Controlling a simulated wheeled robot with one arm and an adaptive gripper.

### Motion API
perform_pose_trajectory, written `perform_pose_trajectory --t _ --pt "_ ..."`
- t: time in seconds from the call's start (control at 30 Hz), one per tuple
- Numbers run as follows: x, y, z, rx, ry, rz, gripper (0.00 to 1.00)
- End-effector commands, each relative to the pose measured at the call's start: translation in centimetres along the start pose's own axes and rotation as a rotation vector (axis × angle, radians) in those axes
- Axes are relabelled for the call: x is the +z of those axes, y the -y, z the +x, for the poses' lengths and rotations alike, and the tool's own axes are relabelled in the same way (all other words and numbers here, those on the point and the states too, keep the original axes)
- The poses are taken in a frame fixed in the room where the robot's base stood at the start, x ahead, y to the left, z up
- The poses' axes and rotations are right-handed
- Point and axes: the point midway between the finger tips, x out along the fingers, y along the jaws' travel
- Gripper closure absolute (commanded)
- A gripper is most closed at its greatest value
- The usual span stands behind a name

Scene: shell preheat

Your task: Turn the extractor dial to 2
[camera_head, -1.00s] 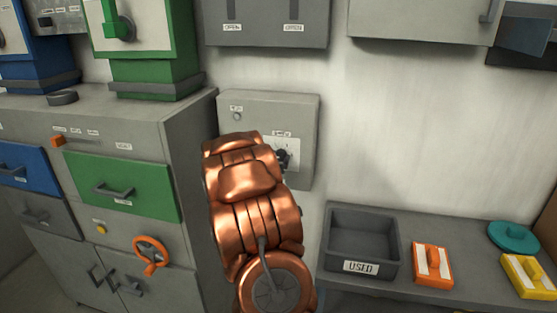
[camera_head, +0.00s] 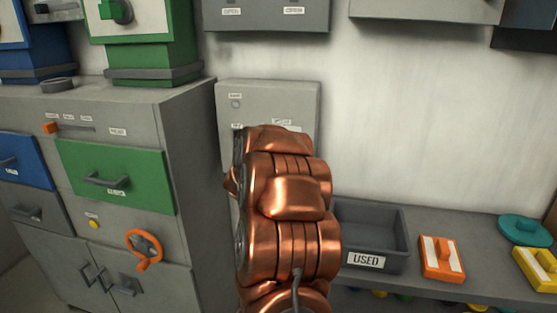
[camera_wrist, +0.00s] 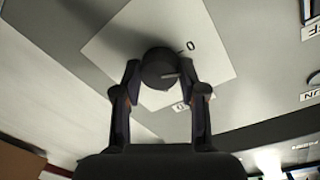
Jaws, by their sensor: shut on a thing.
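In the wrist view a dark round dial (camera_wrist: 158,66) sits on a pale square plate (camera_wrist: 112,45). My gripper (camera_wrist: 160,74) has one finger on each side of the dial and is shut on it. A light mark on the dial's face points to the right. A "0" with a tick is printed up and right of the dial, and another small label, partly hidden, is below it. In the head view the grey wall box (camera_head: 290,97) is mostly behind my copper arm, which hides the dial and my gripper there.
A grey bin (camera_head: 390,262) marked "USED" stands on the shelf to the right, with an orange block (camera_head: 441,262) beside it. A grey cabinet (camera_head: 185,150) with a green drawer (camera_head: 140,180) and an orange wheel (camera_head: 143,263) stands close on the left.

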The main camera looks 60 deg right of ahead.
Motion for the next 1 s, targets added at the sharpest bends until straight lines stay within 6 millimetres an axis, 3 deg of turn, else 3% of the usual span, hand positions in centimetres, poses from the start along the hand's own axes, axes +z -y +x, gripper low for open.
perform_pose_trajectory --t 0.5,1.0 --pt "0.39 -0.16 0.0 0.005 0.031 0.449 0.94" --pt "-0.11 0.03 0.02 0.008 0.042 0.638 0.94"
